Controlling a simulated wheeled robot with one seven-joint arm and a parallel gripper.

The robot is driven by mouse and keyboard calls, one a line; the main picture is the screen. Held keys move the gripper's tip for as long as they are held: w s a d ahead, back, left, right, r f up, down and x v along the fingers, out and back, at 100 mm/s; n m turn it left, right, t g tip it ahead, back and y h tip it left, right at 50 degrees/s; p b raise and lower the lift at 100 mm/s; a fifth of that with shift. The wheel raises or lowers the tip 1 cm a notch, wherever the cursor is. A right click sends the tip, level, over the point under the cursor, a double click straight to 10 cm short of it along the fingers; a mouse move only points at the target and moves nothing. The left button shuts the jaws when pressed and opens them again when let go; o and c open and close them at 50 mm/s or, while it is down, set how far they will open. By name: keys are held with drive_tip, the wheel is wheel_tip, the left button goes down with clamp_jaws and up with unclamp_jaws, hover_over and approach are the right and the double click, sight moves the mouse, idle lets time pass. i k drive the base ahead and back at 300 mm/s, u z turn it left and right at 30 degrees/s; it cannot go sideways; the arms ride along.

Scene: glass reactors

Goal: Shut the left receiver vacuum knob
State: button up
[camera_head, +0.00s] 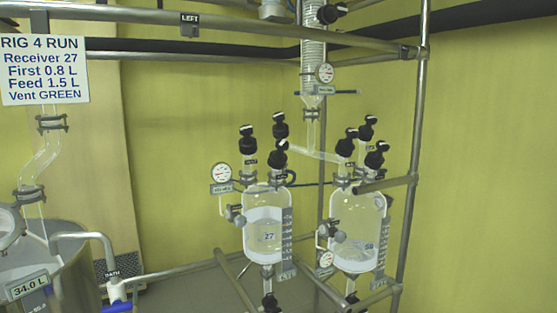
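My gripper is not in view.
A similar right receiver (360,232) with black knobs stands close by. A coil condenser (314,50) rises above. Metal rails and a right post (413,150) frame the rig. A sign (43,70) and steel bath (80,285) are at left.

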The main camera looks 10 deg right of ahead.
sight(280, 145)
drive_tip(key=z, duration=0.55)
drive_tip(key=k, duration=0.65)
drive_tip(key=z, duration=0.4)
drive_tip(key=i, duration=0.85)
drive_tip(key=u, duration=1.25)
drive_tip(key=i, duration=0.8)
drive_tip(key=u, duration=0.9)
